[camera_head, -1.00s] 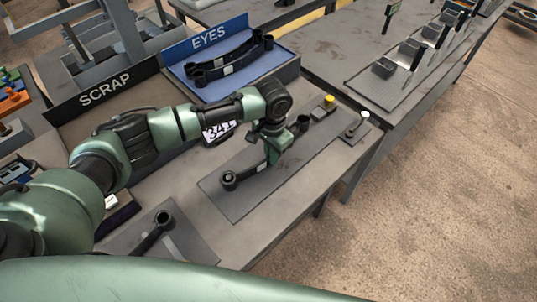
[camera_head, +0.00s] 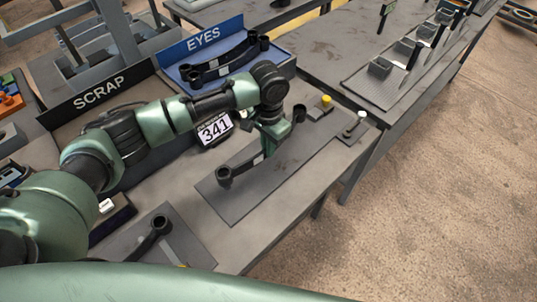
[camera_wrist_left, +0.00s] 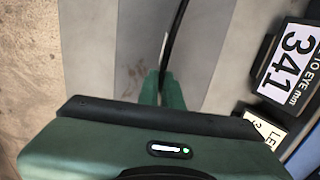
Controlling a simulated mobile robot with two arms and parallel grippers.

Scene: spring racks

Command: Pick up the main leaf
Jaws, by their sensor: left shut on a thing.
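The main leaf (camera_head: 243,165) is a long dark curved bar with a round eye at each end. It is above the grey mat (camera_head: 240,205) on the bench, and seems slightly raised from it. My left gripper (camera_head: 270,146) points down and is shut on the middle of the leaf, hiding that part. In the left wrist view the leaf (camera_wrist_left: 176,30) runs as a thin dark strip up from between the green fingers (camera_wrist_left: 161,88). My right gripper is not in view.
A display reading 341 (camera_head: 214,129) stands behind the mat. A blue EYES tray (camera_head: 186,72) holds other leaves, beside a SCRAP bin (camera_head: 98,95). A yellow-topped part (camera_head: 326,102) and a white-topped part (camera_head: 361,115) are near the mat's far end. Another leaf (camera_head: 152,238) lies at front left.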

